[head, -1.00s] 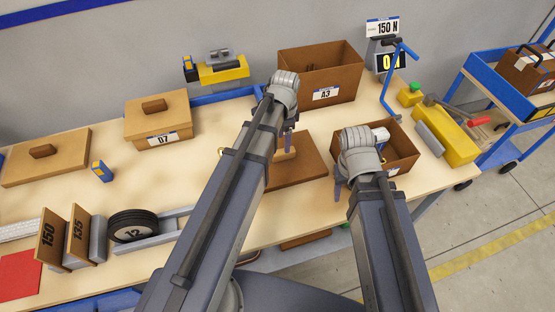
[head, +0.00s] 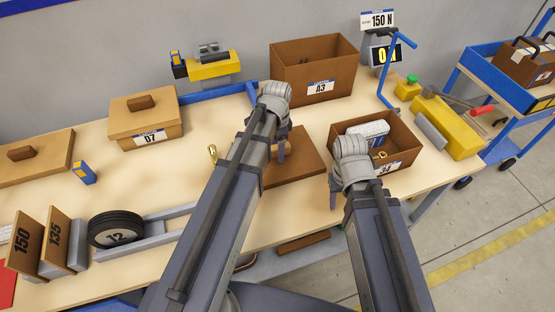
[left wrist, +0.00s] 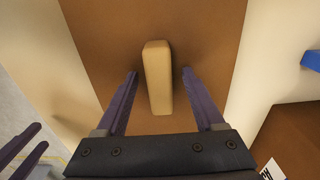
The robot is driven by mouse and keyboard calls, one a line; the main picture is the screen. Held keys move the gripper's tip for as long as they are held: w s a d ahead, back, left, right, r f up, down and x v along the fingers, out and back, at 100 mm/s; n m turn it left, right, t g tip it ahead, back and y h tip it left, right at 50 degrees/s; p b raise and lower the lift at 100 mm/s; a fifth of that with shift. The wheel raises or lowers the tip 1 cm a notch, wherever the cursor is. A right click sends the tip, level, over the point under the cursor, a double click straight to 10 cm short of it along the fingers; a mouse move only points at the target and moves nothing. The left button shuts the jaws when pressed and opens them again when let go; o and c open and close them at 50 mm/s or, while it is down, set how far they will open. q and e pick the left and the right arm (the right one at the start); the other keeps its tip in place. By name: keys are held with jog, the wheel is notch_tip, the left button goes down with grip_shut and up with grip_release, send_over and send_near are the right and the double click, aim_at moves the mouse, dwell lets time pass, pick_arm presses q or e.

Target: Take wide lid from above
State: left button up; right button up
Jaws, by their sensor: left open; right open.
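The wide lid (head: 306,158) is a flat brown board lying on the workbench below the open brown box marked A3. In the left wrist view the lid (left wrist: 205,35) fills the middle, with a light wooden bar handle (left wrist: 157,78) on top. My left gripper (head: 280,152) is above the lid, pointing down. Its open fingers (left wrist: 158,95) stand on either side of the handle, with a gap on both sides. The left arm hides part of the lid in the head view. My right gripper (head: 338,186) is open and empty, right of the lid, beside the box marked 34.
The A3 box (head: 300,63) stands behind the lid. The 34 box (head: 400,150) on the right holds a white packet (head: 370,129) and a brass piece. A closed box marked D7 (head: 147,118) stands left. A small brass item (head: 212,153) lies left of my left arm.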

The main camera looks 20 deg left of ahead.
pick_arm(q)
grip_shut()
dwell(0.6)
